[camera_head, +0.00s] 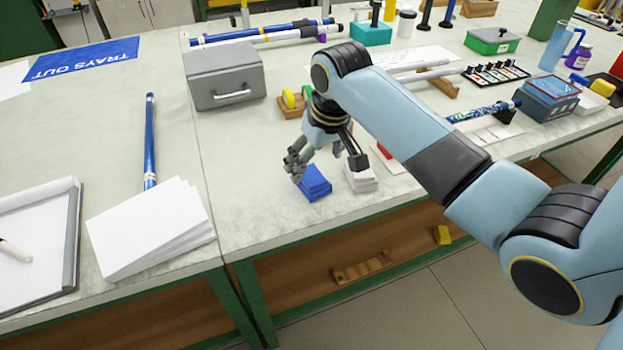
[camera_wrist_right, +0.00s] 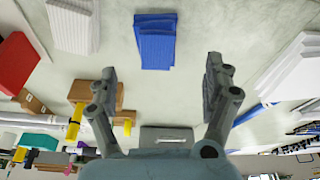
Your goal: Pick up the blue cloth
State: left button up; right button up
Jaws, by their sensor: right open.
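The blue cloth (camera_head: 315,183) lies folded in a small stack on the pale table near its front edge. It also shows in the right wrist view (camera_wrist_right: 156,42), at the top middle, flat on the table. My right gripper (camera_head: 325,166) is above and beside the cloth in the head view. In the right wrist view my right gripper (camera_wrist_right: 160,82) is open, with its fingers wide apart and nothing between them. The cloth appears beyond the fingertips, apart from them. My left gripper does not show.
A folded white cloth stack (camera_head: 361,179) lies just right of the blue one. A grey box (camera_head: 226,78) with a handle stands behind to the left. A wooden block with yellow parts (camera_head: 293,102) lies behind the gripper.

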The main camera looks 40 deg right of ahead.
aim_at(312, 176)
jog(key=x, duration=0.2)
jog(key=shift+w+f, duration=0.2)
jog(key=shift+f, duration=0.15)
jog(key=x, duration=0.4)
jog(key=shift+w+d+f, duration=0.1)
jog(key=shift+d+f, duration=0.15)
jog(key=shift+f, duration=0.05)
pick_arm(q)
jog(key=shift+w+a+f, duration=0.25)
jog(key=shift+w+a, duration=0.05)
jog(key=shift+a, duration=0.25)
pick_arm(e)
jog(key=c, duration=1.3)
jog(key=shift+o, duration=0.2)
jog(key=shift+r, duration=0.15)
notch_tip(312, 176, up, 4)
jog(key=shift+r, duration=0.15)
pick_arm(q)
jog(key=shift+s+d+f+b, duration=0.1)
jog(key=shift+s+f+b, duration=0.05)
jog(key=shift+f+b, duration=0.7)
pick_arm(e)
jog(key=w+d+r, duration=0.3)
jog(key=d+r, duration=0.3)
jog(key=d, duration=0.5)
jog(key=shift+w+r, duration=0.25)
jog(key=shift+w, duration=0.15)
